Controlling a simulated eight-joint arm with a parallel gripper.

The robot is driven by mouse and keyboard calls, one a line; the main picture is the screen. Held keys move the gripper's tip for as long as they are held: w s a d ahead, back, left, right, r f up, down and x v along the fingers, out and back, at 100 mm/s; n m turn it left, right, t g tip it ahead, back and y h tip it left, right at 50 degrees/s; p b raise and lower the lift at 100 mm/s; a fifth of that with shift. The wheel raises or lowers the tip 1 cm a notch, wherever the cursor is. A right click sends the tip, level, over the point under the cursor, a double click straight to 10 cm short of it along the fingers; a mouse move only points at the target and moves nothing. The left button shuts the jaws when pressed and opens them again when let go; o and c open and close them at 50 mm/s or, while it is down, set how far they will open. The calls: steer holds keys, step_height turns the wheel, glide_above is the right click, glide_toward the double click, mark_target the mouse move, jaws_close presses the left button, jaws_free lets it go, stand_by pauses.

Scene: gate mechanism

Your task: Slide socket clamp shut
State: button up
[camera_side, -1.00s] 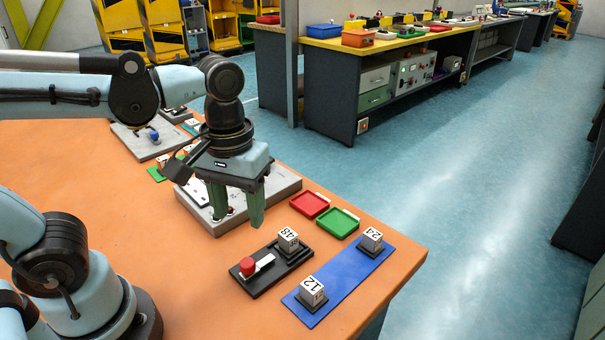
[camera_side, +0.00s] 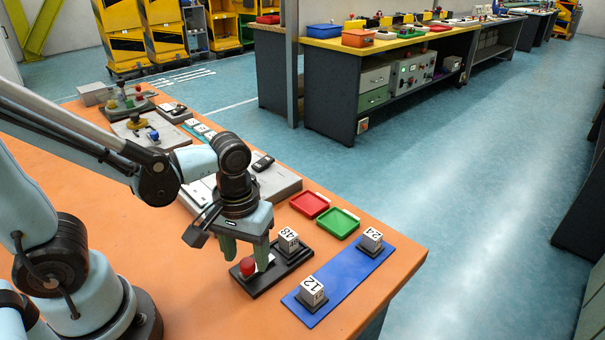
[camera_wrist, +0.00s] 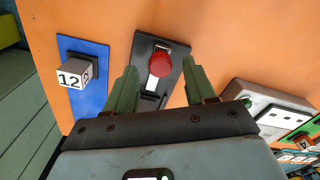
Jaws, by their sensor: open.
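The socket clamp is a black base plate (camera_side: 262,284) with a red knob (camera_side: 247,267) on a white slide at its near-left end. A white cube marked 48 (camera_side: 288,240) sits in the socket at its other end. My gripper (camera_side: 245,259) is open and points down over the knob end of the base, with its fingers apart. In the wrist view the red knob (camera_wrist: 160,65) shows between and slightly beyond the open fingers, with the white slide (camera_wrist: 153,84) below it. Whether the fingers touch the knob I cannot tell. The cube marked 48 is hidden in the wrist view.
A blue plate (camera_side: 340,275) beside the clamp carries cubes marked 12 (camera_side: 312,291) and 24 (camera_side: 371,240). Red (camera_side: 310,205) and green (camera_side: 338,223) trays lie beyond. A grey board (camera_side: 282,182) stands behind my gripper. The orange table is clear in front.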

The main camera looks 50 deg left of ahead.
steer(key=shift+f, duration=0.75)
jaws_close()
